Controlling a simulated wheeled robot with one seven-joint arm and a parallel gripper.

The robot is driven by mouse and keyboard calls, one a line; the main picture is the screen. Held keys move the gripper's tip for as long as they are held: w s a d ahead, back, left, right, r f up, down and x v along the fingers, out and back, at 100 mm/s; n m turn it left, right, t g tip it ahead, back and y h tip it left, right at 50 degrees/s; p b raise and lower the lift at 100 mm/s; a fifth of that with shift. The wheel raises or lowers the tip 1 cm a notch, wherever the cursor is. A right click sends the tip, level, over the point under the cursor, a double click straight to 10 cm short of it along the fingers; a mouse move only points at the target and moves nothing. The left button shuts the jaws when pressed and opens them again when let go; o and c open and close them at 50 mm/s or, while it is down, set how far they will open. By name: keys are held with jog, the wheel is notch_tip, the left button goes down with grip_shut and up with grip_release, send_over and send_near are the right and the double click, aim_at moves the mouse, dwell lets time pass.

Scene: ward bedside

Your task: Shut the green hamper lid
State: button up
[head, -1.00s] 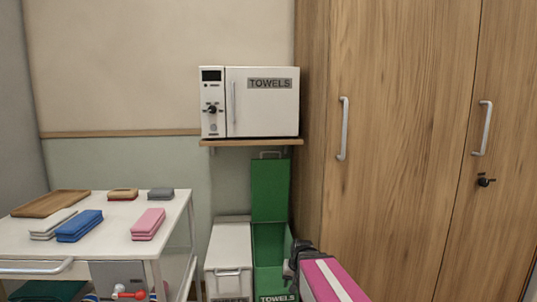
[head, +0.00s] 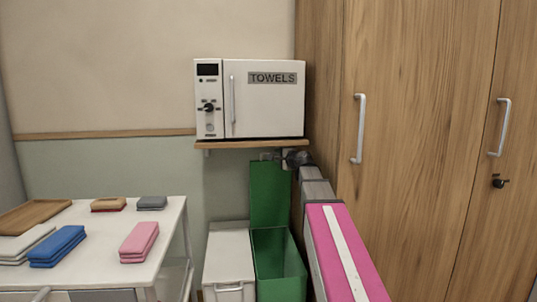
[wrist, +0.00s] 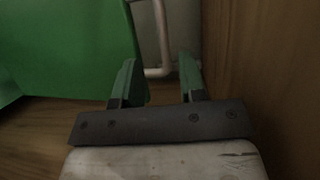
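The green hamper (head: 279,268) stands open on the floor beside the white hamper. My gripper (head: 297,157) is at the lid's upper right, near the handle and just below the shelf. In the wrist view my gripper (wrist: 158,62) has its fingers apart, with nothing held between them. A green surface (wrist: 75,50) fills the left of that view. A pale bar lies beyond the fingers; I cannot tell whether it is the handle.
A wooden cabinet (head: 420,120) stands close on the right of my arm. A shelf (head: 250,144) with a white towel cabinet (head: 262,105) is above the lid. The white hamper (head: 229,262) is shut. A white cart (head: 95,255) with folded cloths stands left.

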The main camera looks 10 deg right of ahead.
aim_at(272, 153)
jog(key=x, duration=0.7)
jog(key=shift+w+r, duration=0.15)
jog(key=shift+w, duration=0.2)
jog(key=shift+s, duration=0.1)
grip_shut()
